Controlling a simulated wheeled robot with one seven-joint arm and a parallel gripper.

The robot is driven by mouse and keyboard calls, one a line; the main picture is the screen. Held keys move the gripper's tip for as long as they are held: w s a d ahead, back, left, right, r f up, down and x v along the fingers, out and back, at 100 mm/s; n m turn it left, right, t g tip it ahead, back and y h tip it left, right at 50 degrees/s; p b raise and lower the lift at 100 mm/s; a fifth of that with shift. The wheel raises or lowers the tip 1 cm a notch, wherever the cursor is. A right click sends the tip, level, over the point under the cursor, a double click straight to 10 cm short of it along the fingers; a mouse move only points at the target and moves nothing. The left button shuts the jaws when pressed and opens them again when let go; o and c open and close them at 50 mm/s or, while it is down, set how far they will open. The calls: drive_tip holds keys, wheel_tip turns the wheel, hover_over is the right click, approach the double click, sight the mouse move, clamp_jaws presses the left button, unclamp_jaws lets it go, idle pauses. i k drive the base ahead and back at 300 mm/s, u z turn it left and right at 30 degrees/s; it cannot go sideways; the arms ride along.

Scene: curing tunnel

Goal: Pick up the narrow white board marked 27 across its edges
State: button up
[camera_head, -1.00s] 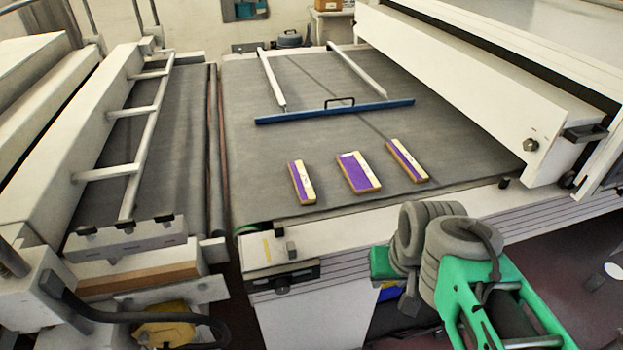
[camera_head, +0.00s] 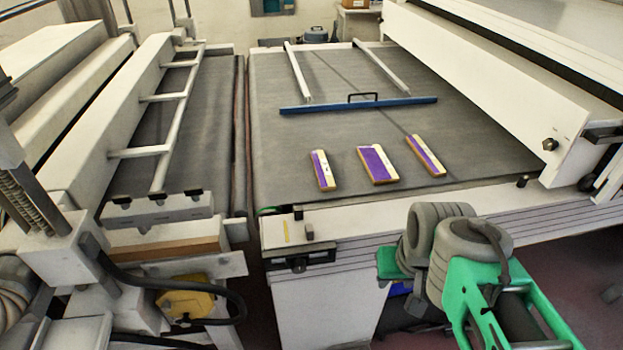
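Three small flat boards lie apart in a row on the dark belt (camera_head: 330,220), near its front edge. Each shows a pale strip, a purple area and tan edges. The left board (camera_head: 322,170) is narrow. The middle board (camera_head: 378,165) is the widest. The right board (camera_head: 426,156) is narrow and lies at a slant. No number can be read on any of them, so I cannot tell which is marked 27.
A blue bar (camera_head: 358,105) with a black handle lies across the belt behind the boards. A long white housing (camera_head: 500,90) borders the right side. The belt around the boards is clear.

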sight(324, 177)
drive_tip(key=u, duration=0.5)
drive_tip(key=k, duration=1.2)
drive_tip(key=u, duration=1.15)
drive_tip(key=i, duration=1.2)
drive_tip(key=z, duration=1)
drive_tip(key=i, duration=0.85)
drive_tip(key=z, duration=0.15)
